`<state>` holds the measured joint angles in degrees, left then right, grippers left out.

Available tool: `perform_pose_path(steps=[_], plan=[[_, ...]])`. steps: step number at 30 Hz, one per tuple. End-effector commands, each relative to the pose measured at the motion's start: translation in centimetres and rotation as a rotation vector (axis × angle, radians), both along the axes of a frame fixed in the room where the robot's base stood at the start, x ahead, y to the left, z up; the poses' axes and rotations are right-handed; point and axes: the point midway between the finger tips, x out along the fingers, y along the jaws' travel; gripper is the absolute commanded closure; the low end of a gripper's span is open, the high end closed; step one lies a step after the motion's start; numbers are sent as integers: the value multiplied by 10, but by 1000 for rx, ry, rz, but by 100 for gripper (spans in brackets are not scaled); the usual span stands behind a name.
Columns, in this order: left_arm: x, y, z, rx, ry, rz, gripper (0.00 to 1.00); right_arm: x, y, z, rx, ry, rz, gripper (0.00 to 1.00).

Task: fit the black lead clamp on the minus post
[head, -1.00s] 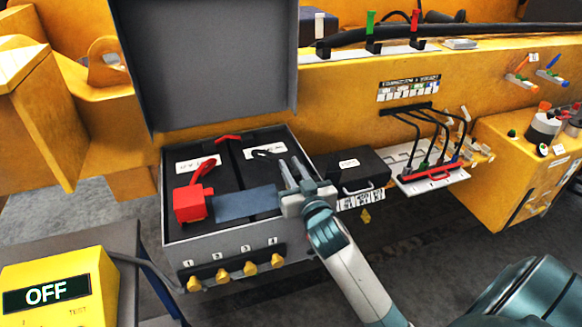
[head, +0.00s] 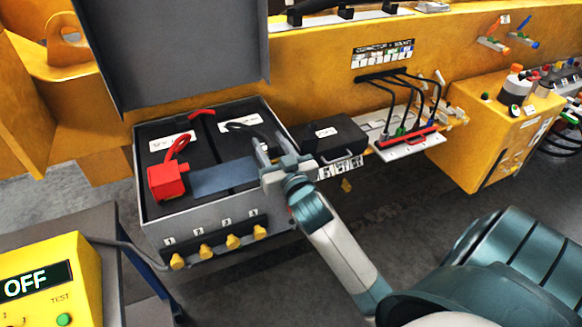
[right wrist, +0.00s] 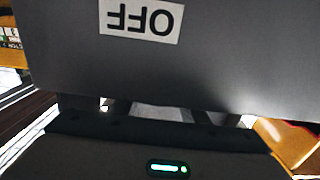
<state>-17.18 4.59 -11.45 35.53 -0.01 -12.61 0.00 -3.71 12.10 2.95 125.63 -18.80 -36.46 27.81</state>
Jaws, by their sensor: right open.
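The open grey battery box (head: 210,214) holds two black batteries. The black lead (head: 246,127) curves over the right battery, its right end running close to my right gripper. I cannot make out the black clamp or the minus post clearly. My right gripper (head: 265,147) is open at the right side of the box, its fingers over the right battery's right edge. I cannot tell whether it touches the lead. A red clamp or cover (head: 167,181) with a red lead sits on the left battery. My left gripper is not in view.
A blue-grey sheet (head: 224,177) lies across the front of the batteries. The raised grey lid (head: 175,55) stands behind. A black case (head: 333,140) stands just right of the box. A yellow tester (head: 42,289) reads OFF. The right wrist view shows an upside-down OFF label (right wrist: 140,19).

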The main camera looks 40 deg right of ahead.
Motion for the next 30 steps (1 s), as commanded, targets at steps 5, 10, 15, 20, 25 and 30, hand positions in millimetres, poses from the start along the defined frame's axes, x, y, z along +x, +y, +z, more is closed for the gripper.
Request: perform_pose_path(steps=[5,10,15,20,25,30], plan=[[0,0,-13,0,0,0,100,-29,7,-4,1,1,0,60],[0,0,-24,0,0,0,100,-62,15,-4,1,1,0,60],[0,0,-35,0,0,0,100,-96,23,-4,1,0,1,60],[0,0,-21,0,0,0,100,-119,29,2,1,3,0,60],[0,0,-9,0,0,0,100,-137,33,2,2,3,0,60],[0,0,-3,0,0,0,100,-148,35,1,0,1,-1,60]])
